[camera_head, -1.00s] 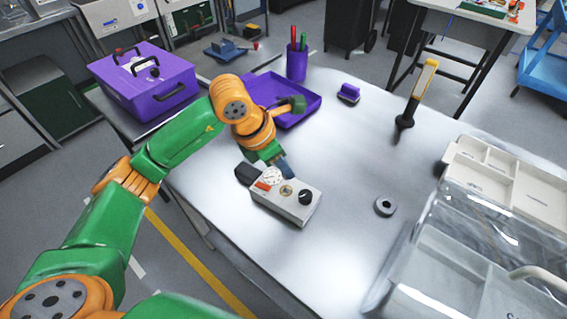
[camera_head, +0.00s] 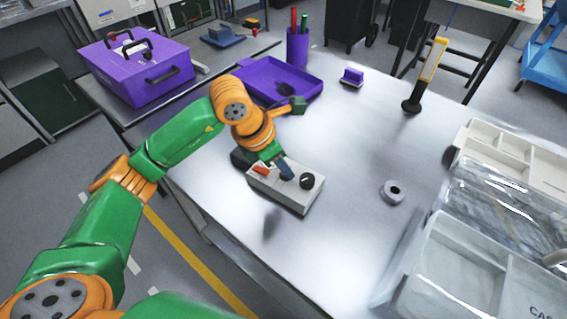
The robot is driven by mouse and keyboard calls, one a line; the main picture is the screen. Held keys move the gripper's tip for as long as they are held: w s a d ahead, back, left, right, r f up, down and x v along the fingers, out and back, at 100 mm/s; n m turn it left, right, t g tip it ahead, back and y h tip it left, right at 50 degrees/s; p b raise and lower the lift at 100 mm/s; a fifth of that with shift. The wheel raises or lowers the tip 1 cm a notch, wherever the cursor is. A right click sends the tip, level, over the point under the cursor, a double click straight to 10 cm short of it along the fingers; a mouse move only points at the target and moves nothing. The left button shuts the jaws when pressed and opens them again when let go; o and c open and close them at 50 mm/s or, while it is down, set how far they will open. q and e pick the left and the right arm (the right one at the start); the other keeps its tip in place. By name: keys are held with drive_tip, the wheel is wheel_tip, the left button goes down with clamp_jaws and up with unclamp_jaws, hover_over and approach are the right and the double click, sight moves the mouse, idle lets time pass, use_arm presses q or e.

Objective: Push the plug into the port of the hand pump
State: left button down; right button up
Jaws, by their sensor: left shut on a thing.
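A light grey box (camera_head: 297,199) with a red part (camera_head: 260,169) and a black knob (camera_head: 307,181) lies on the table; I take it for the hand pump. My left gripper (camera_head: 286,172) points down at the box's top, between the red part and the knob, and hides the brass port and most of the dial there. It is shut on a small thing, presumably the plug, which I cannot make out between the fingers. I cannot tell whether the plug is in the port. My right gripper is not in view.
A grey ring (camera_head: 394,192) lies to the right, and a yellow-and-black tool (camera_head: 428,75) stands farther back. A purple tray (camera_head: 312,88), pen cup (camera_head: 297,47) and purple block (camera_head: 351,77) are behind. Pale bins (camera_head: 472,274) fill the right edge. The middle of the table is clear.

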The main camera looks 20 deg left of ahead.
use_arm(q)
drive_tip(key=shift+f+b, duration=0.3)
drive_tip(key=shift+b, duration=0.05)
idle(0.5)
drive_tip(key=c, duration=0.6)
unclamp_jaws()
drive_tip(key=shift+c, duration=0.2)
